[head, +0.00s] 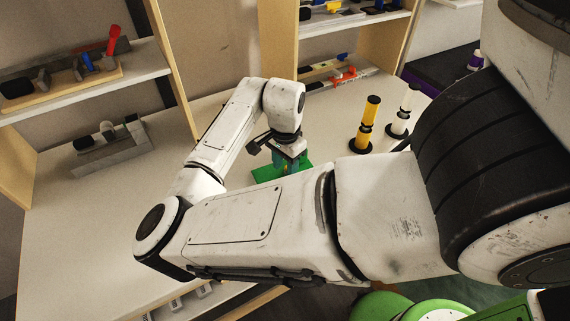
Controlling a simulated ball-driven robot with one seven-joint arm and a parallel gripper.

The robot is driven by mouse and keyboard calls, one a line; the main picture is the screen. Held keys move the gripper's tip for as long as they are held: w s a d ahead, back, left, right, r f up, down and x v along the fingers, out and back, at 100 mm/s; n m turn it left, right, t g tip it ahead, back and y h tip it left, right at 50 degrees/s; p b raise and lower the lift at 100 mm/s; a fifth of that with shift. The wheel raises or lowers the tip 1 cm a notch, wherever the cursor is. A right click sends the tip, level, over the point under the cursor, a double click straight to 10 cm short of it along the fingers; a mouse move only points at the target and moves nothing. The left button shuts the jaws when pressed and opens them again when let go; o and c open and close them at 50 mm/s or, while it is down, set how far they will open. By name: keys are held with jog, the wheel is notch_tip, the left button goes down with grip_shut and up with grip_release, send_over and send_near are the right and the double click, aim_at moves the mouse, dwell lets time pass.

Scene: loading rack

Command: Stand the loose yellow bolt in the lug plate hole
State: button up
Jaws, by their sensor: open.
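My gripper (288,162) points down over a green plate (262,175) on the light worktop. Its teal fingers are open and close above the plate. A small yellow patch shows between the fingers; it is too small to tell whether this is the loose bolt. My forearm hides the front part of the green plate, and I cannot make out a hole in it.
A yellow-orange post on a black base (366,126) and a white post on a black base (401,116) stand right of my gripper. A grey block with parts (112,145) lies at the left. Wooden shelves (150,62) rise behind. The worktop (80,220) is clear at left.

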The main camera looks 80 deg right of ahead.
notch_tip(320, 180, up, 11)
jog(key=shift+b, duration=0.4)
jog(key=shift+f, duration=0.15)
